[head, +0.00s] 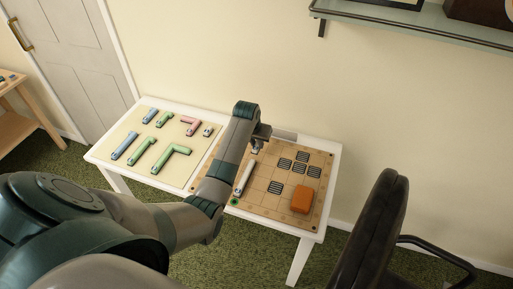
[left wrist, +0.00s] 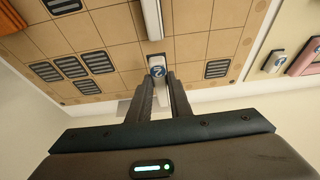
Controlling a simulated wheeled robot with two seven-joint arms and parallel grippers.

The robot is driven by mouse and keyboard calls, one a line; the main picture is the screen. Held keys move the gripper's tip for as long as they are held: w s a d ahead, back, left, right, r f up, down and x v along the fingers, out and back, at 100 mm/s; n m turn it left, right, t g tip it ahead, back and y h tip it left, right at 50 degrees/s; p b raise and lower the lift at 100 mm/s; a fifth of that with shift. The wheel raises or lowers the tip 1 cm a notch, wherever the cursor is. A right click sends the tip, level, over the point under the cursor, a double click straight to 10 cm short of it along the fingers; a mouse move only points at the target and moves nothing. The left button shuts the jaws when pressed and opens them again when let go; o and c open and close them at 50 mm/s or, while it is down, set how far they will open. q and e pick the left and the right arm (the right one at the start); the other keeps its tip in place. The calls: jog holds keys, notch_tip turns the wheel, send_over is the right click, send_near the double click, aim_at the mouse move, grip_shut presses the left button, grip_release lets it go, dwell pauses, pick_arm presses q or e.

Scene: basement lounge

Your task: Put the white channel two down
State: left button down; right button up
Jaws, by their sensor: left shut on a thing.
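My left gripper (head: 258,147) reaches over the far part of the tan grid board (head: 270,205). In the head view the arm and gripper partly hide that piece. I cannot tell whether it touches the board. A longer white channel (head: 245,178) lies on the board, nearly in line with the held piece; it also shows in the left wrist view (left wrist: 152,18). My right gripper is not in view.
Several dark slotted plates (head: 275,187) and an orange block (head: 302,199) are on the board. A pale mat (head: 133,172) on the left holds blue, green and pink channels and one small white channel (head: 208,130). A black chair (head: 372,230) stands at the right, a wall behind.

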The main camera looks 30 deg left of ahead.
aim_at(256, 146)
pick_arm(q)
jog(key=shift+w+a+f, duration=0.15)
jog(key=shift+w+a, duration=0.05)
jog(key=shift+a, duration=0.05)
jog(key=shift+f, duration=0.1)
notch_tip(256, 146, down, 3)
jog(key=shift+r+p, duration=0.15)
jog(key=shift+p, duration=0.4)
jog(key=shift+f, duration=0.6)
jog(key=c, duration=1.6)
grip_release()
jog(key=shift+f, duration=0.1)
jog(key=shift+r, duration=0.2)
